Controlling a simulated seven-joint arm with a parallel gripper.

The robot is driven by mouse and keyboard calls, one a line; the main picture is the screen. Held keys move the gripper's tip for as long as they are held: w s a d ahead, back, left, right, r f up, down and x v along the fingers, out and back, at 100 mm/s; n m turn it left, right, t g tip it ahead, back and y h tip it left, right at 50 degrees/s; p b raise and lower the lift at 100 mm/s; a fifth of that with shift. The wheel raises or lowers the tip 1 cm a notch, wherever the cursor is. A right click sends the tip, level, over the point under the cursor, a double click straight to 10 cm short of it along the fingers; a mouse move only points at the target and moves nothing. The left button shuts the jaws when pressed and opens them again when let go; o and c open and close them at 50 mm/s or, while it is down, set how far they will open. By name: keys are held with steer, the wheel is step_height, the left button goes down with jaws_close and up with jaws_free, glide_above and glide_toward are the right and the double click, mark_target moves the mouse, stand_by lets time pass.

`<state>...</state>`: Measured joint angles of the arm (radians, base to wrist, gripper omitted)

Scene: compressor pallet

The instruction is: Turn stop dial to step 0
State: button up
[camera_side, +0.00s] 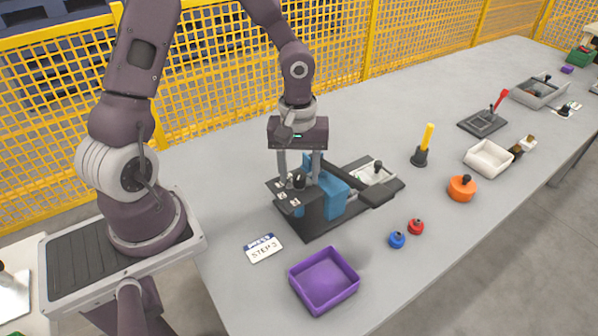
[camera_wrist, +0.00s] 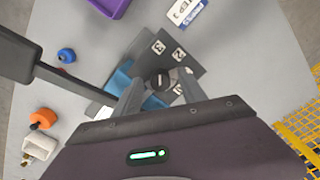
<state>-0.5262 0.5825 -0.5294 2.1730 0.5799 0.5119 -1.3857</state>
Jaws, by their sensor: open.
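The stop dial (camera_side: 298,180) is a small black round knob on the dark plate of a device with a blue block (camera_side: 326,190). In the wrist view the dial (camera_wrist: 160,82) lies between the two fingertips, with a finger on either side. I cannot tell whether the fingers touch it, nor which label its mark faces.
A black lever arm (camera_side: 378,192) extends right from the device. A white step card (camera_side: 263,248) and a purple tray (camera_side: 324,281) lie in front. Blue (camera_side: 397,240) and red (camera_side: 416,227) knobs and an orange puck (camera_side: 462,188) stand right. A yellow fence (camera_side: 220,80) runs behind.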

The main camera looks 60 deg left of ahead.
steer(key=shift+f, duration=0.1)
steer(key=shift+c, duration=0.2)
jaws_close()
